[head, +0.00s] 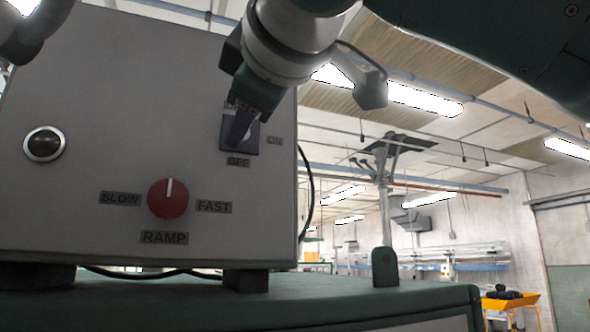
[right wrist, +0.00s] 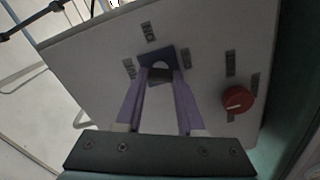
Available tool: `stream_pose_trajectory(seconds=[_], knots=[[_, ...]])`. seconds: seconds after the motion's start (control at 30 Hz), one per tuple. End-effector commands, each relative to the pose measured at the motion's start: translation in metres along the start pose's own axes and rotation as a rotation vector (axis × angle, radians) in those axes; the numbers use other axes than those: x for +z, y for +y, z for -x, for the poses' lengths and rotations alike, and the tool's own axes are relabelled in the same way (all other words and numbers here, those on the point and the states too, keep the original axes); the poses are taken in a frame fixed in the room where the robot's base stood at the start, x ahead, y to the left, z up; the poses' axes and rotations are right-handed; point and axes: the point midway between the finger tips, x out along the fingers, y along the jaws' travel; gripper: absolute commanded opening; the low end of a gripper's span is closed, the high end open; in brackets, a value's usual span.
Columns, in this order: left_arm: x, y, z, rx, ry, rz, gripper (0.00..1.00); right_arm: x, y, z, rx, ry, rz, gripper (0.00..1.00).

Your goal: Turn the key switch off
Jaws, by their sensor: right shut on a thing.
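The key switch (head: 252,142) is a dark blue square plate on the front of the grey control box (head: 90,110). The ON label (head: 275,141) is to its right and the OFF label (head: 238,161) below it. My right gripper (head: 240,128) reaches down from above, its purple fingers in front of the plate. In the right wrist view the fingers (right wrist: 162,80) close together at the switch plate (right wrist: 156,58), shut on the key. The key is mostly hidden between the fingers, so I cannot tell which way it points. My left gripper is not in view.
A red RAMP knob (head: 168,198) sits below left of the switch, between SLOW and FAST labels. A round dark button (head: 44,144) is at the far left. The box stands on feet on a green surface (head: 390,298). The space right of the box is open.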

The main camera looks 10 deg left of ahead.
Motion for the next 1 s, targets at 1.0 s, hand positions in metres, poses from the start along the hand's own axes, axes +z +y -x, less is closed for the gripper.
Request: stream_pose_trajectory(seconds=[1.0], knots=[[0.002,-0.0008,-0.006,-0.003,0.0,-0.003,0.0,0.0023,-0.0016,-0.0008,-0.002,-0.005,0.416,0.0]])
